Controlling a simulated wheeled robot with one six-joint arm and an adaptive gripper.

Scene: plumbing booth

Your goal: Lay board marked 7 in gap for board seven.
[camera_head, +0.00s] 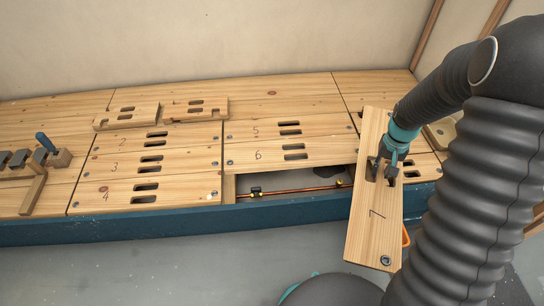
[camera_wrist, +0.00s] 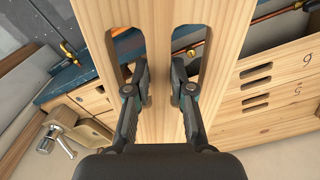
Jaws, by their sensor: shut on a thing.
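The board marked 7 (camera_head: 372,229) is a pale wooden plank with a dark round fitting near its lower end. My gripper (camera_head: 385,170) is shut on it at its slots and holds it up at the right of the gap, its long side running toward the camera. In the wrist view my gripper (camera_wrist: 161,90) has a finger at each slot, on the strip of the board (camera_wrist: 161,30) between them. The gap (camera_head: 290,186) lies below board 6 (camera_head: 262,156), open, with a copper pipe (camera_head: 300,189) inside. The held board hides the gap's right end.
Boards 5 (camera_head: 260,130), 2 (camera_head: 120,142), 3 (camera_head: 118,165) and 4 (camera_head: 112,194) lie flat in the deck. Two loose notched pieces (camera_head: 130,115) lie behind board 2. A rack with a blue-handled tool (camera_head: 47,143) stands at left. A blue edge beam (camera_head: 180,224) runs along the front.

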